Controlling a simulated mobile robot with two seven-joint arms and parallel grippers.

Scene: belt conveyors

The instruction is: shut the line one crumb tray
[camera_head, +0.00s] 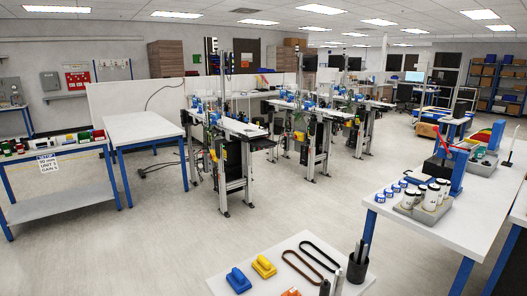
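Several belt conveyor lines stand in the middle of the room. The nearest conveyor (241,129) has a pale top, blue parts along it and metal legs. A dark flat part (262,143) juts out to the right under its near end. I cannot tell whether it is the line one crumb tray, and no label for line one is readable. Two more conveyors (318,110) stand behind to the right. Neither of my grippers is in view.
A white bench (142,126) and a shelf table with a sign (47,162) stand at left. A small white table (225,288) with blue and yellow blocks and belts is at the bottom. A bench (425,232) with jars is at right. Open floor (170,225) lies between.

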